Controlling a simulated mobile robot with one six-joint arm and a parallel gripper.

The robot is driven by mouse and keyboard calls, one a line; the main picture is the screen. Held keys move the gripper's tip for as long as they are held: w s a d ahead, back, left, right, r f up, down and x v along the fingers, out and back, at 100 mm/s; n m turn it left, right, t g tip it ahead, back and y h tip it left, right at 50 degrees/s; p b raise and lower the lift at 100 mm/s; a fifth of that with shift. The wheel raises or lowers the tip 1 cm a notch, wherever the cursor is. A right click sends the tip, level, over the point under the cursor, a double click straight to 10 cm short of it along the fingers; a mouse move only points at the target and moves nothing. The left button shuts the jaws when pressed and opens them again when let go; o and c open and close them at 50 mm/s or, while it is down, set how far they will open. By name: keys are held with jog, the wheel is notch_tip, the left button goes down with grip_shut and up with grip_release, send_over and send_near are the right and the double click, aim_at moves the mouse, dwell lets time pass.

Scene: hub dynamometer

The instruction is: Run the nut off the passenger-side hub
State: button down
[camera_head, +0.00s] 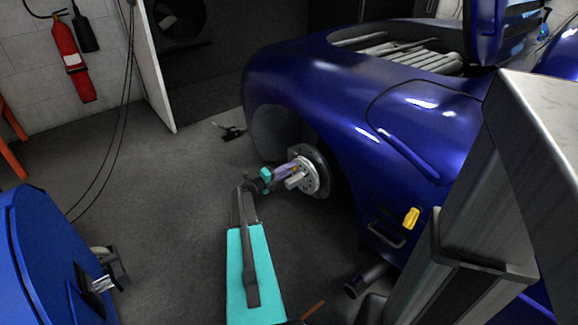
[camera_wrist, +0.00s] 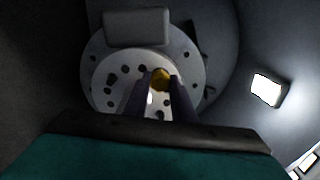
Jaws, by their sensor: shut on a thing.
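The passenger-side hub (camera_head: 311,178) is a pale disc with a grey flange in the open wheel arch of the blue car. In the wrist view the hub (camera_wrist: 112,72) fills the upper middle, its face dotted with dark holes. A gold nut (camera_wrist: 161,79) sits at the hub's centre, between the tips of my two dark fingers. My gripper (camera_head: 289,170) reaches the hub from the left in the head view; in the wrist view the gripper (camera_wrist: 160,86) is shut on the nut. The nut's sides are hidden by the fingers, and I cannot tell how far it is threaded.
A grey block, likely the brake caliper (camera_wrist: 136,28), lies at the disc's edge close above my fingers. The car's blue fender (camera_head: 320,95) arches over the hub. A blue rounded machine (camera_head: 45,260) stands at lower left. Open grey floor (camera_head: 160,190) lies left of the hub.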

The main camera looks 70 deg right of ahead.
jog(key=shift+s+a+n+p, duration=0.1)
jog(key=shift+a+n+p, duration=0.05)
jog(key=shift+n+p, duration=2.4)
jog(key=c, duration=1.7)
grip_release()
jog(key=shift+o, duration=0.2)
jog(key=shift+f+m+b, duration=0.15)
jog(key=shift+m+b, duration=0.4)
jog(key=shift+b, duration=0.2)
jog(key=shift+w+r+m+b, duration=0.1)
jog(key=shift+m+b, duration=5.7)
jog(key=shift+b, duration=1.15)
jog(key=shift+w+r+m+b, duration=0.1)
jog(key=shift+m+b, duration=5.7)
jog(key=shift+b, duration=1.15)
